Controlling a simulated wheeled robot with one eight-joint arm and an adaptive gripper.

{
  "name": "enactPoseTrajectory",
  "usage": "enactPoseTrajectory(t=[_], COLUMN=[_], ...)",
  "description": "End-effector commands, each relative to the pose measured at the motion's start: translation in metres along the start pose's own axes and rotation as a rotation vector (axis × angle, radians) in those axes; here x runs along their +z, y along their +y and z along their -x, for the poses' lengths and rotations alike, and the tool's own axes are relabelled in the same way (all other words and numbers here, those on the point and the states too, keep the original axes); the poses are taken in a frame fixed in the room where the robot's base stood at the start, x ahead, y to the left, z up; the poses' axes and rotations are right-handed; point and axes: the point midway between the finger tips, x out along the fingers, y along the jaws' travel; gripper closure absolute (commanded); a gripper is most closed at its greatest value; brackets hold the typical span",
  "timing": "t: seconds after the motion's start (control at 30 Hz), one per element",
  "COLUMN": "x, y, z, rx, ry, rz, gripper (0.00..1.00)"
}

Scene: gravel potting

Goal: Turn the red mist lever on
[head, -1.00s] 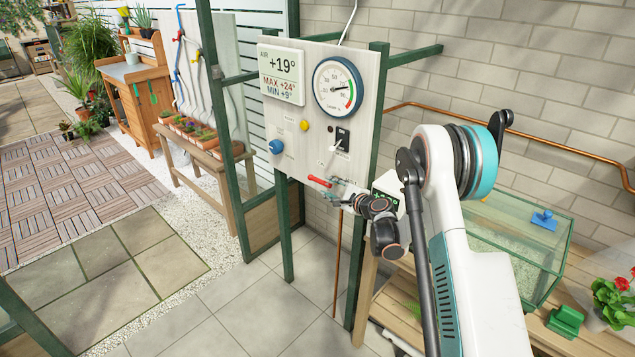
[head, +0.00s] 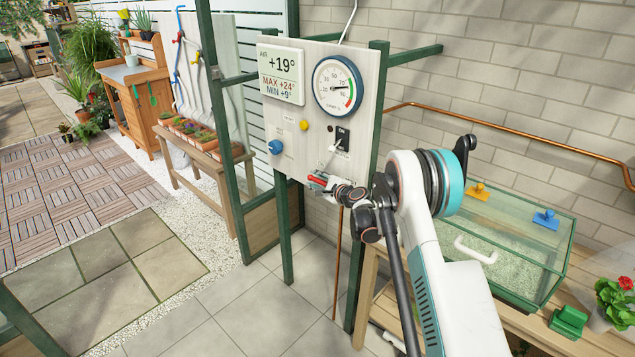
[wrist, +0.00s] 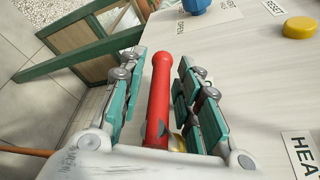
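The red mist lever (head: 317,178) is on the lower part of the pale control panel (head: 283,120). In the wrist view the red lever (wrist: 159,95) is a long bar lying lengthwise between the two teal finger pads. My gripper (wrist: 160,62) is open, with one finger on each side of the lever and visible gaps. The lever's near end is partly hidden by the gripper body. In the head view my gripper (head: 320,184) overlaps the lever and hides part of it. I cannot tell if a finger touches it.
Above the lever are a switch (head: 342,139), a blue knob (head: 276,147), a yellow button (head: 304,125) and a round gauge (head: 338,86). Green posts frame the panel. A glass tank (head: 520,235) stands on a wooden bench at the right. A copper pipe (head: 520,134) runs along the brick wall.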

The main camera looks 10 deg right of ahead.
Motion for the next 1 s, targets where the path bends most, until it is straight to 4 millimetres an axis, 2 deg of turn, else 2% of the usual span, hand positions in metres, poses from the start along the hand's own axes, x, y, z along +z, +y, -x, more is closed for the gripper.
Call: enactPoseTrajectory(t=[0.03, 0.1, 0.97, 1.0], x=[0.0000, 0.0000, 0.0022, 0.0022], y=[0.0000, 0.0000, -0.0043, -0.0044], z=[0.0001, 0.0001, 0.0000, 0.0000], rx=[0.000, 0.000, -0.061, -0.061], ry=[0.000, 0.000, -0.041, -0.041], rz=[0.000, 0.000, -0.018, -0.019], gripper=[0.87, 1.00, 1.00, 0.76])
